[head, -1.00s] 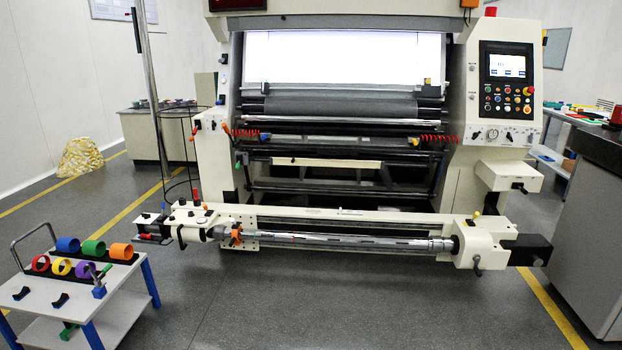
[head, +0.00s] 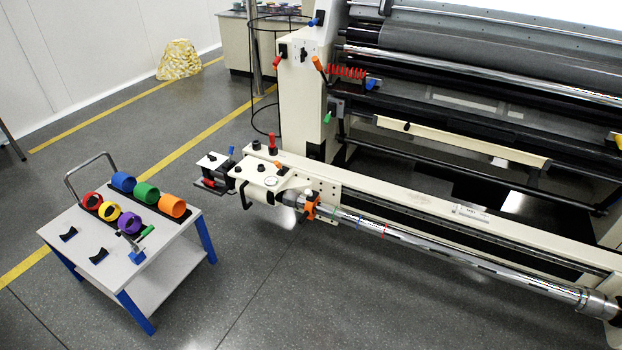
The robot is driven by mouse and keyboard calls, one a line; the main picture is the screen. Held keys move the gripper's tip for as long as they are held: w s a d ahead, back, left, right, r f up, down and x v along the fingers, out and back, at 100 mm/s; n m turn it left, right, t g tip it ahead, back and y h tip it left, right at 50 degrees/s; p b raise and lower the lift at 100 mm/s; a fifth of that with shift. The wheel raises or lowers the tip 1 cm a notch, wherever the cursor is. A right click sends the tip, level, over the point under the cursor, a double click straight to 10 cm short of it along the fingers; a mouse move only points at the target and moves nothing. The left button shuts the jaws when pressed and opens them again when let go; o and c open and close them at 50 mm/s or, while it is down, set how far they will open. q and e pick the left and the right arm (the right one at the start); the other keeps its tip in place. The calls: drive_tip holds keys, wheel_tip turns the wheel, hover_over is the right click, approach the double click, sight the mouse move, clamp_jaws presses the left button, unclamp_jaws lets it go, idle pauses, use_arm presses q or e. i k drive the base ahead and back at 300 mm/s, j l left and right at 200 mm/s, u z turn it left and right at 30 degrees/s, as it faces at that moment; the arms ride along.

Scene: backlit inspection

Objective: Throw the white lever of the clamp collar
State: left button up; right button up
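An orange collar (head: 311,207) sits around the left end of the long silver shaft (head: 420,244), next to the cream bearing block; I take it to be the clamp collar. Neither of my grippers is in view.
A white cart (head: 90,222) with blue legs carries several coloured rings, including an orange ring (head: 173,206), at the left. The cream beam (head: 400,202) runs behind the shaft. Grey floor (head: 330,310) in front of the shaft is clear.

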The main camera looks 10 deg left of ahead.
sight(310, 200)
drive_tip(key=i+u, duration=0.15)
drive_tip(key=i, duration=0.5)
drive_tip(key=i+l+u, duration=0.2)
drive_tip(key=i, duration=0.4)
